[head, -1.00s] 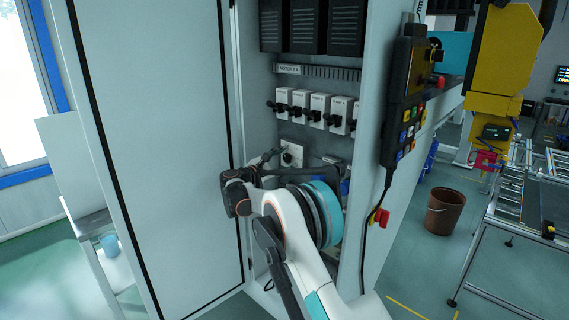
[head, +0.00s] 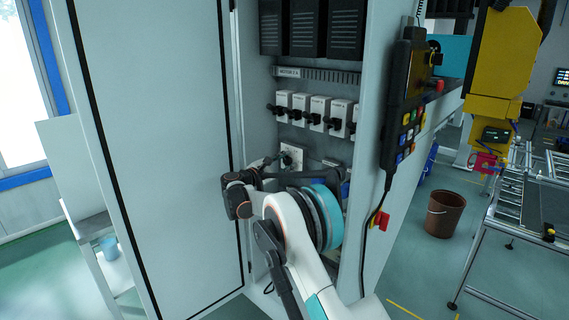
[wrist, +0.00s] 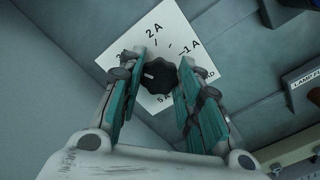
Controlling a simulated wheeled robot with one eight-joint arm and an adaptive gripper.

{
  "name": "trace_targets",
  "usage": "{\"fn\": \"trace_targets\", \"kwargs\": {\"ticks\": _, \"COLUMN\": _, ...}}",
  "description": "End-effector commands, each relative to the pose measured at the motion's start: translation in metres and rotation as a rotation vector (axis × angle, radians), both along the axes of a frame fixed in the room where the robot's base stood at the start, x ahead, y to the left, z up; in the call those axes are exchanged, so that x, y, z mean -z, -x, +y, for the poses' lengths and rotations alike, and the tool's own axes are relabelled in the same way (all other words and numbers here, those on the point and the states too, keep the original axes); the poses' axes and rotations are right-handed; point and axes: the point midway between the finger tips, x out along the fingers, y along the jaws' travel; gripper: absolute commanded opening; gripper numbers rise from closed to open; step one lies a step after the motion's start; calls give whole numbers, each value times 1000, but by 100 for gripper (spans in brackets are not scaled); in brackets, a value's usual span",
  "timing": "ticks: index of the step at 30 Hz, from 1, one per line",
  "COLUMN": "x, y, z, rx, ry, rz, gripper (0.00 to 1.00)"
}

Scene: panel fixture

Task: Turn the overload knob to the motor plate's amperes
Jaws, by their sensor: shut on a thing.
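The black overload knob (wrist: 157,76) sits on a white dial plate (wrist: 193,28) marked 2 A, 1 A and 5 A; another mark at the left is partly hidden by a finger. The knob's white pointer line faces left in the wrist view, away from the 2 A mark. My gripper (wrist: 165,70) is shut on the knob, one teal-padded finger on each side. In the head view, my gripper (head: 283,160) is at the dial plate (head: 298,154) inside the cabinet.
A row of white switches (head: 316,110) with black levers is above the dial. The open cabinet door (head: 155,150) stands at the left. A black control pendant (head: 405,95) hangs on the cabinet's right side. A labelled strip (wrist: 304,78) shows right of the dial.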

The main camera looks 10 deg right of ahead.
Motion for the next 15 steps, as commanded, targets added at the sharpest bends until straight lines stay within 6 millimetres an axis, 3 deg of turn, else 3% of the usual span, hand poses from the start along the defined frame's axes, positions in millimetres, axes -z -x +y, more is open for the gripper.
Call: {"fn": "trace_targets", "kwargs": {"ticks": 15, "x": 0, "y": 0, "z": 0, "rx": 1, "ry": -248, "rz": -338, "gripper": 8}}
